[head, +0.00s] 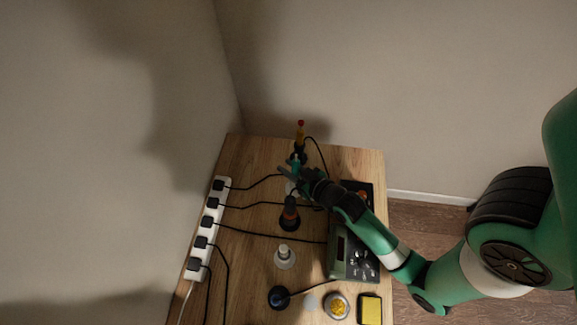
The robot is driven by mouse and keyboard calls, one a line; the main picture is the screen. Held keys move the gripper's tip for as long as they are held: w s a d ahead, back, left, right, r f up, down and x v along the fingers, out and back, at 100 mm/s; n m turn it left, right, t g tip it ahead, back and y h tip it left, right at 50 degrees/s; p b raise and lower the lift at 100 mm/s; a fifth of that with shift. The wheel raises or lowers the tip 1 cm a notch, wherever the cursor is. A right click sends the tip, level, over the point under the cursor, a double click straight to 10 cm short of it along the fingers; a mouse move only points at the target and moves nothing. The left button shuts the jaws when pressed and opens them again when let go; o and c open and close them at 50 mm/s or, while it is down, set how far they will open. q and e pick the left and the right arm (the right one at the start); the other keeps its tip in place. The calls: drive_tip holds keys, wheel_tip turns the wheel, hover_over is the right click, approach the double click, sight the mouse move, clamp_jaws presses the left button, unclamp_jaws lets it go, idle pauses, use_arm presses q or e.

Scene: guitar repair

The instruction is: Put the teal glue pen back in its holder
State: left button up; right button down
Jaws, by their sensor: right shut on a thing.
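My right gripper (289,171) is over the back part of the wooden table and is shut on a small teal item, which appears to be the teal glue pen (294,160). The gripper's fingers hide much of the pen, so its tilt and lower end are hard to tell. A pale stand (291,187) shows partly just below the gripper; I cannot tell whether it is the pen's holder or whether the pen touches it. My left gripper is not in view.
A yellow tool with a red tip (300,133) stands upright just behind the gripper. Nearer stand a dark holder (290,218), a white holder (285,258) and a black base (278,297). A control box (341,248), power strip (207,228) and yellow sponge (370,309) flank them; cables cross the table.

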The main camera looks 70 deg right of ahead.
drive_tip(key=shift+f, duration=0.5)
unclamp_jaws()
idle(0.3)
drive_tip(key=shift+r, duration=0.1)
wheel_tip(320, 180, up, 11)
drive_tip(key=p, duration=1.1)
idle(0.4)
